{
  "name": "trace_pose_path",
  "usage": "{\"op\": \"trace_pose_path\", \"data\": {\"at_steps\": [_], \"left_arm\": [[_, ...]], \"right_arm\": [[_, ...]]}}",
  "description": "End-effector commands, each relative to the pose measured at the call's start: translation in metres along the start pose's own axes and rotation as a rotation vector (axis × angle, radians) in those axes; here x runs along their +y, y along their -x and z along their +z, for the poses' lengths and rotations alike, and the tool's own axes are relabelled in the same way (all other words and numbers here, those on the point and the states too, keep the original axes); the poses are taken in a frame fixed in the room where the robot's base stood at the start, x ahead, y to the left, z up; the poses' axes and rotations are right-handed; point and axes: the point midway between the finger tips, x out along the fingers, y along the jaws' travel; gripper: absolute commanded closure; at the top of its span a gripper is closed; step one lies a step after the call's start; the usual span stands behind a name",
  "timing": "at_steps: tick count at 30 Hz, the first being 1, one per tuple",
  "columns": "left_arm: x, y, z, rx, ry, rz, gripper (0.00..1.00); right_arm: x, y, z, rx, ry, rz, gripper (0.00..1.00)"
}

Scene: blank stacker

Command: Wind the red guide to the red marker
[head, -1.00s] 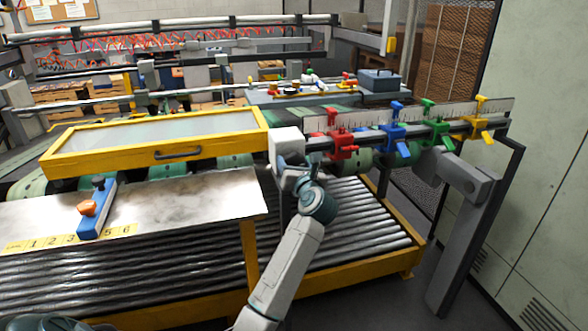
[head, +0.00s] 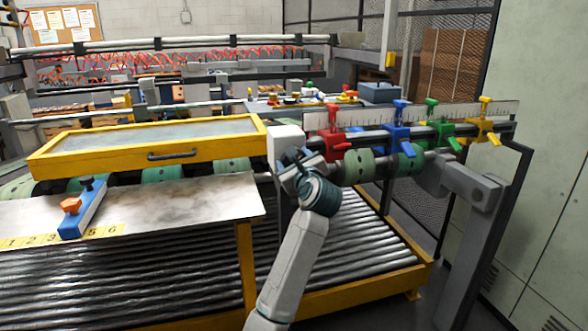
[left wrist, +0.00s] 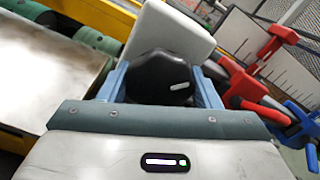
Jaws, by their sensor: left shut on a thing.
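The red guide (head: 333,140) is the leftmost of several coloured guides on the rail, just right of the white end box (head: 286,143). It also shows in the left wrist view (left wrist: 245,88). My left gripper (head: 287,165) is at the front of that box. In the left wrist view its two blue-grey fingers (left wrist: 160,84) are shut on a black knob (left wrist: 160,72) on the white box (left wrist: 170,35). In the head view the fingers hide the knob. I cannot make out a red marker on the white scale (head: 365,116). My right gripper is not in view.
Blue (head: 397,137), green (head: 441,130) and yellow (head: 484,127) guides stand further right on the rail. A grey post (head: 470,235) supports its right end. The yellow-framed cover (head: 150,144), metal plate (head: 150,208) and roller bed (head: 150,275) lie to the left and below.

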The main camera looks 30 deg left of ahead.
Motion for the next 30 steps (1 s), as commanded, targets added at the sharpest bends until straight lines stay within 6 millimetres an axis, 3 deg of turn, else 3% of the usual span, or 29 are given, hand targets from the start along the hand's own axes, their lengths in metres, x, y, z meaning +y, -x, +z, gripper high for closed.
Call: {"op": "trace_pose_path", "data": {"at_steps": [16,17,20,30], "left_arm": [[0.0001,0.0000,-0.0004,0.002,0.029,0.001,0.65],[0.0001,0.0000,-0.0004,0.002,0.029,0.001,0.40],[0.0001,0.0000,-0.0004,0.001,0.029,0.001,0.21],[-0.0001,0.0030,-0.0013,0.002,0.030,0.000,0.21]], "right_arm": [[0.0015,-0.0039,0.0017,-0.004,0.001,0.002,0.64],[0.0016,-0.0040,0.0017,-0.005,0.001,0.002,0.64],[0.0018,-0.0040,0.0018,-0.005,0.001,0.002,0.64],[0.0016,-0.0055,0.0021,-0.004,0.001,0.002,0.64]]}}
